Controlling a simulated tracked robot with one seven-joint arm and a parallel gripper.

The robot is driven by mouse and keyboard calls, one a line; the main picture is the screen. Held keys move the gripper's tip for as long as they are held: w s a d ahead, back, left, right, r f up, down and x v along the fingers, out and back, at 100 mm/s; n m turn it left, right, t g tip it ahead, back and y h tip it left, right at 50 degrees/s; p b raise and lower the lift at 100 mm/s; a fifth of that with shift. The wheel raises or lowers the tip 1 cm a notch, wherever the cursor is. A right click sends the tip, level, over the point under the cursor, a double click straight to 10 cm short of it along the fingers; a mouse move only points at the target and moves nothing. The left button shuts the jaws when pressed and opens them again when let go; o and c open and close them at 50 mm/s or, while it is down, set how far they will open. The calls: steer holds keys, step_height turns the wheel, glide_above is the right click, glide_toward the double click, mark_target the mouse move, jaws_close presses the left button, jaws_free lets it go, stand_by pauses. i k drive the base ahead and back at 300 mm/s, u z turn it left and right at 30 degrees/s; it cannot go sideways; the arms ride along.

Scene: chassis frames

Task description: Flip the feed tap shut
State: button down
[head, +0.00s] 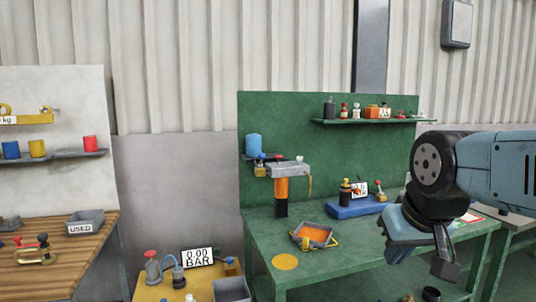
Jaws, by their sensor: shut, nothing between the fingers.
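A blue tank (254,146) stands on a small dark ledge on the green back panel. A small brass-coloured fitting (260,171) sits just below it, beside a grey box (289,169) on an orange and black column. It looks like the feed tap, but it is too small to tell its handle position. My gripper (445,268) hangs at the right, in front of the green bench, pointing down. Its dark fingers are shut and empty, well apart from the tank and fitting.
The green bench (263,238) carries an orange-filled tray (313,235) and a blue base (356,207) with small fittings. A high shelf (370,121) holds several small items. A yellow table (205,292) with a gauge sign stands at front left.

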mark_target(262, 156)
steer(key=i, duration=0.85)
